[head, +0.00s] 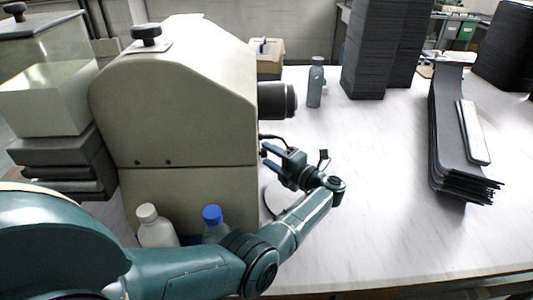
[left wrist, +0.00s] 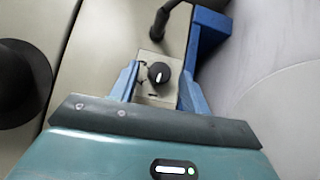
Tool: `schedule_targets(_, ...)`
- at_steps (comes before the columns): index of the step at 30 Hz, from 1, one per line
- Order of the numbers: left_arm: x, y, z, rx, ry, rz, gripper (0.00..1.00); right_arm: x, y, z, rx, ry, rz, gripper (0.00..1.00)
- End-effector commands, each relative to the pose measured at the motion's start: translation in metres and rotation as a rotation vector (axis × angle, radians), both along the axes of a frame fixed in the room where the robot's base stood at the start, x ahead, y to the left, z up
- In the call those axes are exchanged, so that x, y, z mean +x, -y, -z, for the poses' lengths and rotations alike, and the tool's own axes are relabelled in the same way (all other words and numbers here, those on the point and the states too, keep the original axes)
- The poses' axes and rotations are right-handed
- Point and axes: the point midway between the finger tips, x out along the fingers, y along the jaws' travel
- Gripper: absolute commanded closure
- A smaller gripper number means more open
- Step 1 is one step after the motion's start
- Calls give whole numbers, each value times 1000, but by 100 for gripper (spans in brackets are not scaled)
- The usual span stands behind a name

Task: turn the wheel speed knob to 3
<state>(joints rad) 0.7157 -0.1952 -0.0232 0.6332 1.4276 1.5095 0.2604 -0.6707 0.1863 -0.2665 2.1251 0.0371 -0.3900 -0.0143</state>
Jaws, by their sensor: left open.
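The wheel speed knob (left wrist: 159,73) is a round black dial with a white pointer line, on a small light plate (left wrist: 155,97) on the machine's side. It shows in the left wrist view; the scale numbers are not readable. In the head view the knob is hidden. My left gripper (head: 275,157) is open at the right side of the large beige machine (head: 185,100). In the left wrist view the blue fingers of my left gripper (left wrist: 160,80) stand on either side of the knob, with gaps visible. My right gripper is not in view.
A dark cylinder (head: 277,100) juts from the machine above my left gripper. A white-capped bottle (head: 155,228) and a blue-capped bottle (head: 213,226) stand before the machine. A grey bottle (head: 316,84) and stacked dark panels (head: 450,130) stand farther right. The middle table is clear.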

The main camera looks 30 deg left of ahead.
Motion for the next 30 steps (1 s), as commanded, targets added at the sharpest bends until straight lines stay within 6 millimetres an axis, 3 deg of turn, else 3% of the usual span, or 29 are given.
schedule_targets(11, 0, 0, 0, 0, 0, 0, 53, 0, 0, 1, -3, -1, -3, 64)
schedule_targets(27, 0, 0, 0, 0, 0, 0, 98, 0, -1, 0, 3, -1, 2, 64)
schedule_targets(30, 0, 0, 0, -1, -2, 0, 98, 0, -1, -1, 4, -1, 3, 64)
